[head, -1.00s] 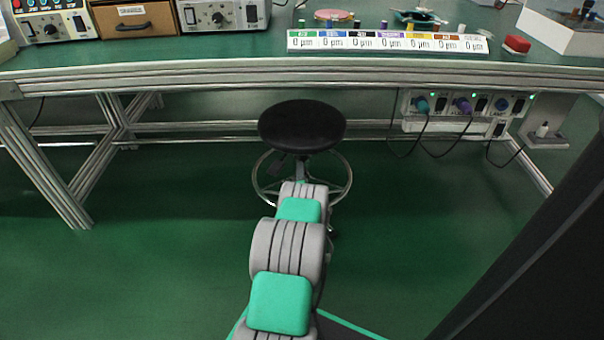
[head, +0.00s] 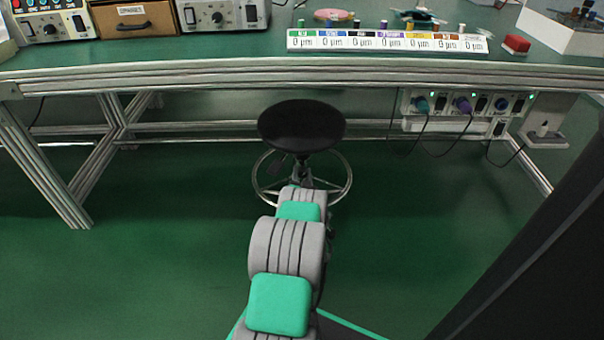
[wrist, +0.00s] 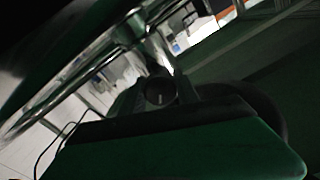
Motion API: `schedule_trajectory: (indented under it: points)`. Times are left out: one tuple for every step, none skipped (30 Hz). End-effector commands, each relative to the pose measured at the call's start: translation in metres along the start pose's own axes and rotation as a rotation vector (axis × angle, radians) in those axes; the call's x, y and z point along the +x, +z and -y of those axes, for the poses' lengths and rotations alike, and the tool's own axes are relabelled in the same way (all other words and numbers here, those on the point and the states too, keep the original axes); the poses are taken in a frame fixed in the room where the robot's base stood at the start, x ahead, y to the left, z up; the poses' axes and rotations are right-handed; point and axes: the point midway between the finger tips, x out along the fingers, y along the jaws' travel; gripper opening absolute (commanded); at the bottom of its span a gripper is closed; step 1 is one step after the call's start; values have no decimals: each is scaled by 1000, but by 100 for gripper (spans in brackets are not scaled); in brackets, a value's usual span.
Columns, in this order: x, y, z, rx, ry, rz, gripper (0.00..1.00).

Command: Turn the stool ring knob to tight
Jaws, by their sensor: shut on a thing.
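The stool has a round black seat (head: 301,126) and a chrome foot ring (head: 343,184) below it, under the bench. In the wrist view, the ring knob (wrist: 159,91) is a dark round knob with a short pale mark on its face. My gripper (wrist: 161,95) is shut on the knob, with a finger on each side of it. In the head view my arm hides the gripper and the knob. The wrist view is dark, so I cannot read any tight or loose marking.
Bench legs (head: 45,165) stand at left. A socket panel (head: 465,104) with plugs and hanging cables is under the bench at right. The green floor (head: 420,230) around the stool is clear.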

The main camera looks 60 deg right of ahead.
Motion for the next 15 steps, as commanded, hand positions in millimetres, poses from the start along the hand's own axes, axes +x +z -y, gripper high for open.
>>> schedule_trajectory:
  points:
    - [0,-2,0,-41,0,-4,0]
    - [1,-2,0,-69,0,-4,0]
    - [1,-2,0,-108,0,-4,0]
    - [1,-2,0,-136,0,-4,0]
    - [1,-2,0,-164,0,-4,0]
    - [1,-2,0,-201,0,-4,0]
    - [1,-2,0,-228,0,-4,0]
    - [1,-2,0,-255,0,-3,0]
    - [0,-2,0,-289,0,-3,0]
    - [1,-2,0,-315,0,-3,0]
    - [1,-2,0,-340,0,-3,0]
    - [1,-2,0,-371,0,-3,0]
    - [1,-2,0,-393,0,-4,0]
    - [1,-2,0,-414,0,-4,0]
    - [1,-2,0,-441,0,-4,0]
